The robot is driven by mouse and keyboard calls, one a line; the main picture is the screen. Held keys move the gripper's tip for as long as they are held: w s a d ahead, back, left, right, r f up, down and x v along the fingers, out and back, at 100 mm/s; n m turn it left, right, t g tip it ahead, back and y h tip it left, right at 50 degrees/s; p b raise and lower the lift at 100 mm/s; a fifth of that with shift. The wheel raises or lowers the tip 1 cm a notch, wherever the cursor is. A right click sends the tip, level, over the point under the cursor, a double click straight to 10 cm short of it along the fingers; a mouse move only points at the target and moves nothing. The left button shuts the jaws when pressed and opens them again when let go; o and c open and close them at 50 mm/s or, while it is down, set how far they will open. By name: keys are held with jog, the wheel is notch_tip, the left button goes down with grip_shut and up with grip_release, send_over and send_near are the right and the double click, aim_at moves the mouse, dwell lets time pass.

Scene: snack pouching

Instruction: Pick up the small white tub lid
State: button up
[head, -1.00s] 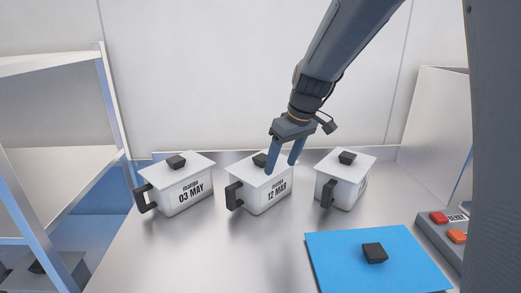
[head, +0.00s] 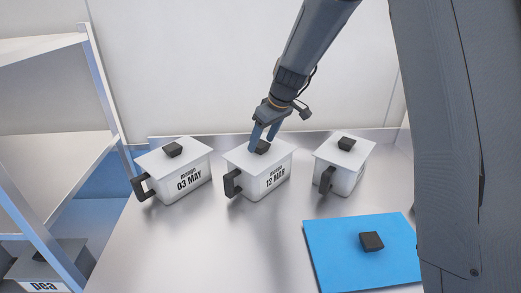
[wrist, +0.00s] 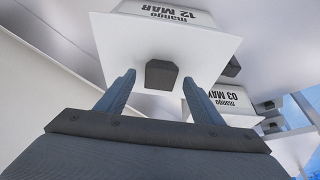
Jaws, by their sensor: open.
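The middle white tub (head: 259,185), marked mango 12 MAR, wears a flat white lid (head: 243,160) with a black knob (head: 262,147). My gripper (head: 261,144) is open above this lid, with its two blue fingers either side of the knob in the head view. In the wrist view my gripper (wrist: 158,79) points at the black knob (wrist: 161,74), which shows between the fingertips with gaps on both sides. The lid (wrist: 185,48) lies flat on the tub. How near the fingertips are to the lid is hard to tell.
A similar lidded tub (head: 185,187), marked 03 MAY, stands left, and another (head: 347,180) stands right. A blue square (head: 340,250) with a black knob lies at the front right. A shelf rack (head: 60,190) is at left. The steel counter (head: 220,250) is clear in front.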

jog(key=shift+w+a+f, duration=0.1)
jog(key=shift+f, duration=0.2)
jog(key=c, duration=1.5)
